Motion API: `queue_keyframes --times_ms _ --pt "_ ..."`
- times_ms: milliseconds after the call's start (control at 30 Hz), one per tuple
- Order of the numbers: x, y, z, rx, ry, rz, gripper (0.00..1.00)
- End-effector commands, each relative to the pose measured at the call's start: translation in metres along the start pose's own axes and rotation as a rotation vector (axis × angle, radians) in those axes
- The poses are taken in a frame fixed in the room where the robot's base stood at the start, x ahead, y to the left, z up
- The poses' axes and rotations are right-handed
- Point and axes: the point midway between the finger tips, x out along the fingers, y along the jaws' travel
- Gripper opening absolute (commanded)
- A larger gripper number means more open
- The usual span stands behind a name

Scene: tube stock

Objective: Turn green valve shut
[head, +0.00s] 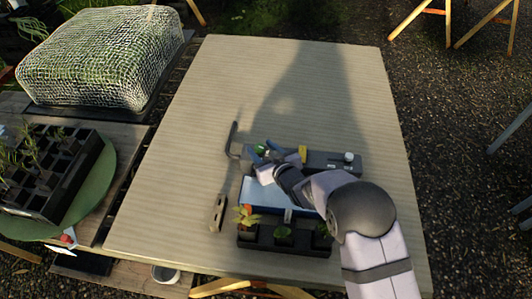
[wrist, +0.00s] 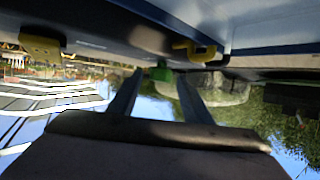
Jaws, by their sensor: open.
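The green valve (head: 261,148) shows as a small green patch near the left end of a dark grey unit (head: 327,160) on the table. In the wrist view the green valve (wrist: 160,73) appears between and just beyond my two fingertips. My gripper (head: 264,156) is open at the left part of the unit, with its fingers beside the green valve. In the wrist view the fingers of my gripper (wrist: 160,80) are spread with a clear gap. I cannot tell whether they touch the valve. Its handle angle is too small to read.
A yellow part (head: 302,154) and a white knob (head: 348,157) sit on the same unit. A bent dark pipe (head: 233,141) is at its left. In front are a blue-edged tray (head: 252,194) and a black seedling tray (head: 262,246). The table's far half is clear.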

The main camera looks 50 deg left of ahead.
Motion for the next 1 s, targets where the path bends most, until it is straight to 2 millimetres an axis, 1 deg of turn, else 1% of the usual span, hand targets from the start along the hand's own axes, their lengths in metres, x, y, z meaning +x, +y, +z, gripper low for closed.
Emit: queue_keyframes --times_ms 167,500,600,800,1000 --pt "-0.013 0.001 0.0 0.0 0.0 0.001 0.45" --pt "-0.051 0.001 0.0 0.0 0.001 0.001 0.45" --pt "-0.059 0.001 -0.001 0.0 0.003 0.002 0.45" --pt "-0.069 0.0 -0.001 0.0 0.002 0.001 0.45" --pt "-0.07 0.0 -0.001 -0.001 0.002 0.001 0.45"
